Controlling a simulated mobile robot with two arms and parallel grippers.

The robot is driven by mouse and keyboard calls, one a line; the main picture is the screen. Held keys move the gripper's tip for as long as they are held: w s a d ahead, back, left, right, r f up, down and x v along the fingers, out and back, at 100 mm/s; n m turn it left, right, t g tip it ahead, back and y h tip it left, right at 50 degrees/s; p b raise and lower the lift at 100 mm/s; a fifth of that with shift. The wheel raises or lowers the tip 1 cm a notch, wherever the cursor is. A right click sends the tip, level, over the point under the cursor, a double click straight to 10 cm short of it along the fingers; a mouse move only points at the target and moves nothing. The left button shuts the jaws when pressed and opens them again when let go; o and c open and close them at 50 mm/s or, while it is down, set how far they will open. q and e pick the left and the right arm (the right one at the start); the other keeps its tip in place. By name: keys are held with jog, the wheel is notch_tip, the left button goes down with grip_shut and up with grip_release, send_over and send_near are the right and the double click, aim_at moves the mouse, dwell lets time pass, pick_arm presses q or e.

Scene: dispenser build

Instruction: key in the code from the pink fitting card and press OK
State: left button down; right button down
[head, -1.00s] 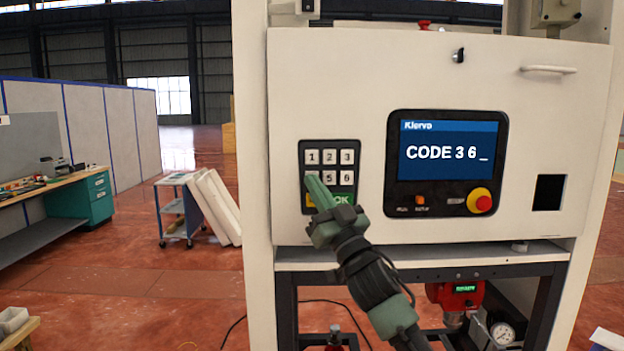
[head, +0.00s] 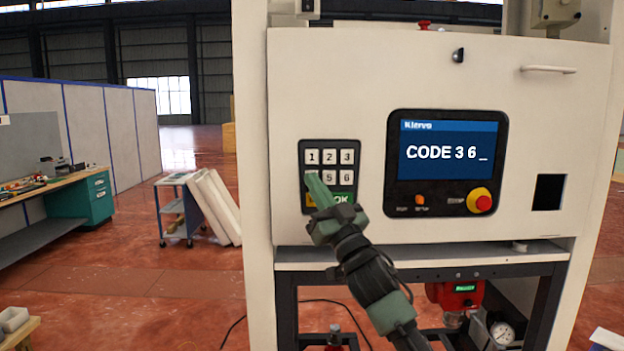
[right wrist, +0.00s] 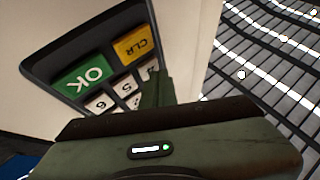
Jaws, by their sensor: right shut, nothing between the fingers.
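The keypad (head: 346,158) on the cream cabinet has white keys 1, 2, 3 on top, then a row with 5 and 6 showing, and a green OK key (head: 345,198) below. My right gripper (head: 311,178) is shut and empty, its tips at the left key of the second row, which they cover; I cannot tell if they touch it. In the right wrist view the OK key (right wrist: 84,80) and yellow CLR key (right wrist: 135,45) show clearly. No pink fitting card shows. My left gripper is not in view.
A red knob on a yellow base (head: 479,200) sits below the screen, with a dark square opening (head: 548,192) to its right. A ledge (head: 420,256) runs under the panel. A trolley (head: 178,212) and workbench (head: 60,190) stand far left.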

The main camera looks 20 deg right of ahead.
jog(key=shift+w, duration=0.1)
dwell(0.5)
jog(key=shift+s+a, duration=0.2)
jog(key=shift+s, duration=0.6)
jog(key=s, duration=0.2)
jog(key=s+a+p, duration=0.1)
jog(key=s, duration=0.1)
jog(key=shift+s+a, duration=0.2)
jog(key=shift+s, duration=0.2)
jog(key=shift+f, duration=0.1)
